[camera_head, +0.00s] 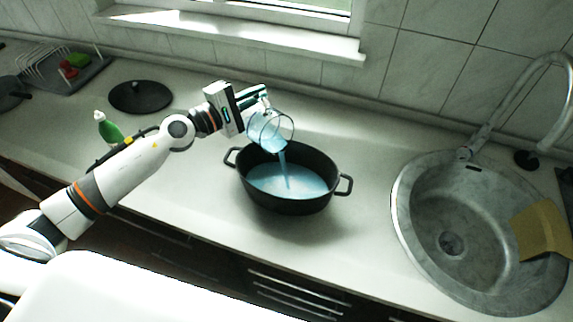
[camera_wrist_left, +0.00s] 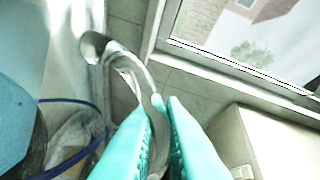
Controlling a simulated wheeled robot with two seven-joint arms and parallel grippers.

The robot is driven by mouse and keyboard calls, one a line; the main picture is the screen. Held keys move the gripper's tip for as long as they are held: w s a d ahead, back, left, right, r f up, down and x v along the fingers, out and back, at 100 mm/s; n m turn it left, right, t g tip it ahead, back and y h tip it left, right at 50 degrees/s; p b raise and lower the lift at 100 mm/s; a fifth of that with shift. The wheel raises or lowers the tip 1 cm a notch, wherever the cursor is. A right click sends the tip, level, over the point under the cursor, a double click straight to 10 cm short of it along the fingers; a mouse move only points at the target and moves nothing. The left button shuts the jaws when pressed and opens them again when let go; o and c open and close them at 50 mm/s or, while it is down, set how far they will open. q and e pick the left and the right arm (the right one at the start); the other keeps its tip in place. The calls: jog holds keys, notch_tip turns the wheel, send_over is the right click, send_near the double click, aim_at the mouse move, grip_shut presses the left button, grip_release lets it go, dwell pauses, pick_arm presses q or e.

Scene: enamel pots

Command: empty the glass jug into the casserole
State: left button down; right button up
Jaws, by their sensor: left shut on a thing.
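The black oval casserole (camera_head: 290,202) stands on the counter with a handle at each end. Pale blue liquid (camera_head: 272,179) covers its bottom. My left gripper (camera_head: 262,100) is shut on the glass jug (camera_head: 283,126) above the casserole's back rim. The jug is tipped, and a stream of blue liquid runs from it into the casserole. In the left wrist view, my teal fingers (camera_wrist_left: 161,140) close around the jug's handle (camera_wrist_left: 128,65), and blue liquid (camera_wrist_left: 14,115) shows at the left. My right gripper is not in view.
A round steel sink (camera_head: 450,243) with a tap (camera_head: 515,105) and a yellow cloth (camera_head: 543,230) is at the right. A black lid (camera_head: 140,96), a green bottle (camera_head: 109,130) and a dish rack (camera_head: 50,68) are at the left. The counter in front of the casserole is clear.

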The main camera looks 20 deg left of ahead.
aim_at(261, 98)
pick_arm(q)
jog(key=shift+s+d+r+m+p, duration=0.2)
jog(key=shift+s+d+m+p, duration=0.15)
jog(key=shift+d, duration=0.2)
jog(key=shift+s+d+r+m+p, duration=0.45)
jog(key=shift+d+m+p, duration=0.2)
jog(key=shift+p, duration=0.25)
